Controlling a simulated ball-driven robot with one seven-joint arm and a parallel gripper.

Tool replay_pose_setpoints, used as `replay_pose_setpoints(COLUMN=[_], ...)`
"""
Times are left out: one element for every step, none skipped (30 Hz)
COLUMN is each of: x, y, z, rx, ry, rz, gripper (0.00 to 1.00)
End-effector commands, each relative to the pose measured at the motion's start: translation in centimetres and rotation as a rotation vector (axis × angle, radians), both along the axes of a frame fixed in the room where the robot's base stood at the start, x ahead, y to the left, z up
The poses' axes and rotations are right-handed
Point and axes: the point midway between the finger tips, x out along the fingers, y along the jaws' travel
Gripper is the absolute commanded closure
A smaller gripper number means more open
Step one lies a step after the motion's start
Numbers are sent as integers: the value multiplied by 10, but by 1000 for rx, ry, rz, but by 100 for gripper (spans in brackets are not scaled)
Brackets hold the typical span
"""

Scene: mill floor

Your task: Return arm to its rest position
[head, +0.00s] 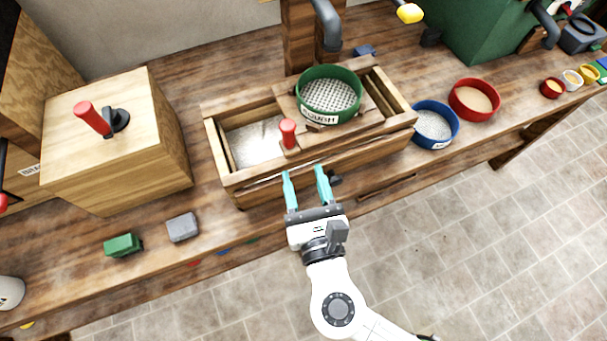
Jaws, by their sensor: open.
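My gripper (306,190) is in the lower middle of the head view, with two teal fingers apart and nothing between them. Its fingertips are near the front side of a wooden box (222,168) on the bench. I cannot tell whether they touch it. My white arm reaches in from the bottom of the view, over the tiled floor.
A green sieve (330,95) sits on a sliding board with a red knob (288,133). Blue (433,125) and red (474,99) bowls stand to the right. A wooden block with a red handle (92,118) is left. The floor (470,250) in front is clear.

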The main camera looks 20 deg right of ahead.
Motion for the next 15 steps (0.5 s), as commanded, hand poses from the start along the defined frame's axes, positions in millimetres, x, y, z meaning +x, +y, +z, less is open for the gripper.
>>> replay_pose_setpoints(x=[0, 0, 0, 0, 0, 0, 0, 0, 0, 0, 0, 1, 2, 2, 3], y=[0, 0, 0, 0, 0, 0, 0, 0, 0, 0, 0, -2, -9, -19, -34], z=[0, 0, 0, 0, 0, 0, 0, 0, 0, 0, 0, 0, 0, -1, -2], rx=[0, 0, 0, 0, 0, 0, 0, 0, 0, 0, 0, 8, 45, 91, 171], ry=[0, 0, 0, 0, 0, 0, 0, 0, 0, 0, 0, 0, 1, 3, 6], rz=[0, 0, 0, 0, 0, 0, 0, 0, 0, 0, 0, -6, -29, -58, -106], gripper=[50, 50, 50, 50, 50, 50, 50, 50, 50, 50, 50, 50, 50, 50, 50])
